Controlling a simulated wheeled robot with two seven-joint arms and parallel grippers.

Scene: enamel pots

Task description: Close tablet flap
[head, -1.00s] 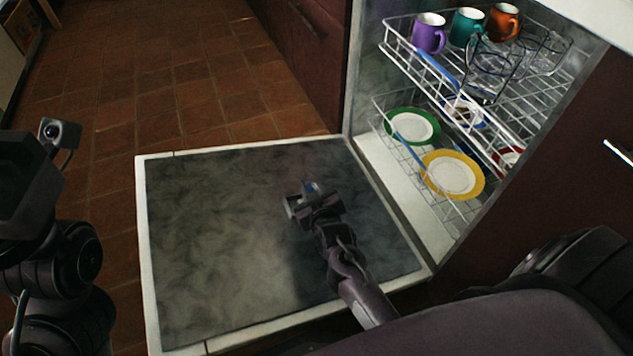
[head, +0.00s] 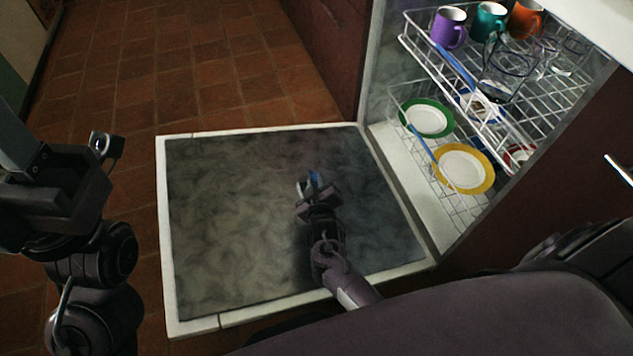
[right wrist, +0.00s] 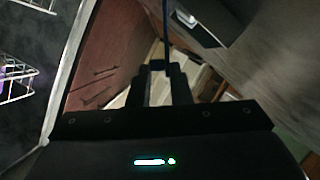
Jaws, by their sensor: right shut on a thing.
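The fold-down door (head: 250,215) lies open and flat, with a dark mottled inner face and a pale rim. My right gripper (head: 312,184) is over the middle of that face. It is shut on a thin dark blue thing; in the right wrist view a thin dark blue rod (right wrist: 166,28) rises from between its fingers (right wrist: 161,85). I cannot tell for sure whether the rod is part of the tablet flap. The flap is not clearly seen and may be hidden by the gripper. My left arm is at the left edge; its fingers cannot be made out.
The open dishwasher holds an upper rack (head: 450,75) with several mugs and glasses. Below it are a green-rimmed plate (head: 427,118) and a yellow-rimmed plate (head: 463,168). The tiled floor (head: 190,70) beyond the door is clear.

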